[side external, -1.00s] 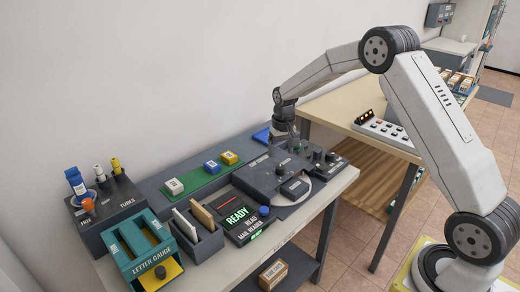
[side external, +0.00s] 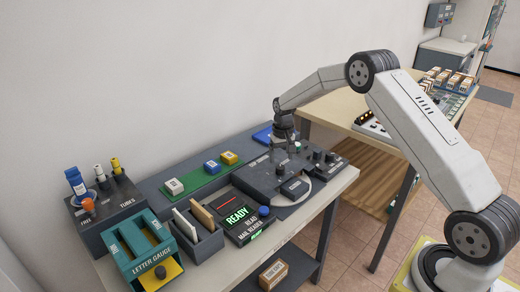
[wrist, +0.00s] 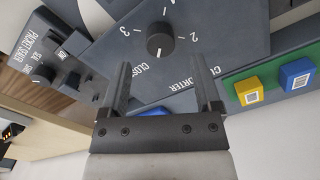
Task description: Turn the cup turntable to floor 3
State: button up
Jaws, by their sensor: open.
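In the wrist view a dark round knob (wrist: 160,39) sits on a grey panel (wrist: 215,35) with the numbers 1, 2 and 3 around it. A pale mark on the knob faces the partly hidden word "CLOS…". Lettering ending in "…ORTER" is partly covered by a finger. My gripper (wrist: 165,85) is open and empty, its two fingers apart, with the knob beyond the gap between them. In the side view my gripper (side external: 285,148) hangs above the back of the dark panel unit (side external: 262,179). A pale curved rim (side external: 299,204) shows under this unit; the rest of it is hidden.
A packet sealer panel (wrist: 50,60) with small knobs adjoins. Yellow (wrist: 249,91) and blue (wrist: 297,75) blocks stand on a green strip (wrist: 268,78). The mail reader (side external: 244,217), letter gauge (side external: 143,252) and tube stand (side external: 108,200) occupy the bench's left part.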

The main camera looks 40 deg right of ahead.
aim_at(280, 167)
jog(key=shift+f, duration=2.35)
grip_shut()
jog(key=shift+a, duration=0.1)
